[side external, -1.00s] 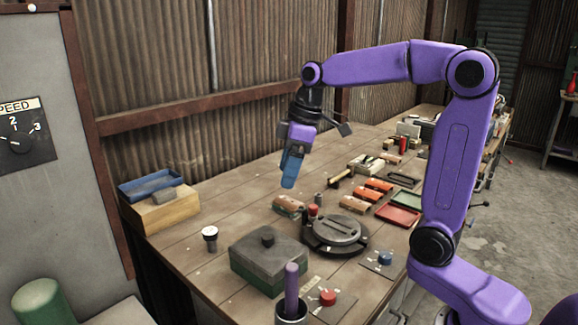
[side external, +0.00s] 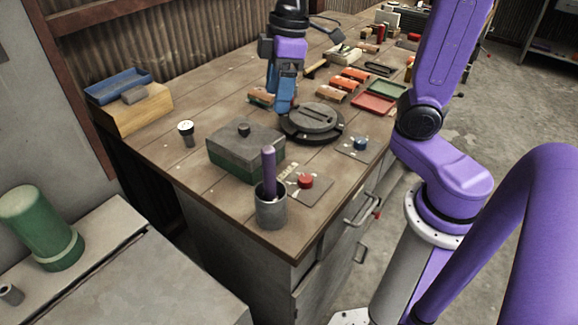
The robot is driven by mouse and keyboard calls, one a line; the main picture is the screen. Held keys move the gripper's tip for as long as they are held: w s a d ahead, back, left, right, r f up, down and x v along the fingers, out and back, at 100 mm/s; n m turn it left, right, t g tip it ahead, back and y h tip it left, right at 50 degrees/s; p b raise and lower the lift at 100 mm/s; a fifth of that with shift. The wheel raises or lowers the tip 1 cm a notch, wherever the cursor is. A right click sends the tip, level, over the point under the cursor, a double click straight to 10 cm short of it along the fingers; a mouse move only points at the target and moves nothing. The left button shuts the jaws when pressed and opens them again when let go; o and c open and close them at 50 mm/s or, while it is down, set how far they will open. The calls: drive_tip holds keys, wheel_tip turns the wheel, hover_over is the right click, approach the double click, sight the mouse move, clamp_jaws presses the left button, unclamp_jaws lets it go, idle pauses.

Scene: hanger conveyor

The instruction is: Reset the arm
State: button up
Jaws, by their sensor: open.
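My gripper (side external: 284,108), with blue fingers, points down over the middle of the workbench, just left of and partly in front of a round black turntable-like fixture (side external: 318,112). Its fingers are open, with nothing seen between them, though the gap is hard to make out from this side. A small reddish-brown piece (side external: 260,96) lies left of the fingers, partly hidden behind them. I cannot tell whether the fingertips touch the fixture or bench.
A grey-green box (side external: 246,152), a cup with a purple rod (side external: 271,205), a red knob (side external: 305,181) and a blue knob (side external: 360,144) stand at the near side. A blue tray (side external: 118,84) sits on a wooden box at left.

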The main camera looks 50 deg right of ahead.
drive_tip(key=s+f+n, duration=0.1)
drive_tip(key=s+f, duration=0.3)
drive_tip(key=s, duration=0.5)
drive_tip(key=s+d+f+n+h, duration=0.1)
drive_tip(key=s+f, duration=0.2)
drive_tip(key=s, duration=0.7)
drive_tip(key=shift+d+f+n+g+h, duration=0.3)
drive_tip(key=shift+f+g, duration=0.1)
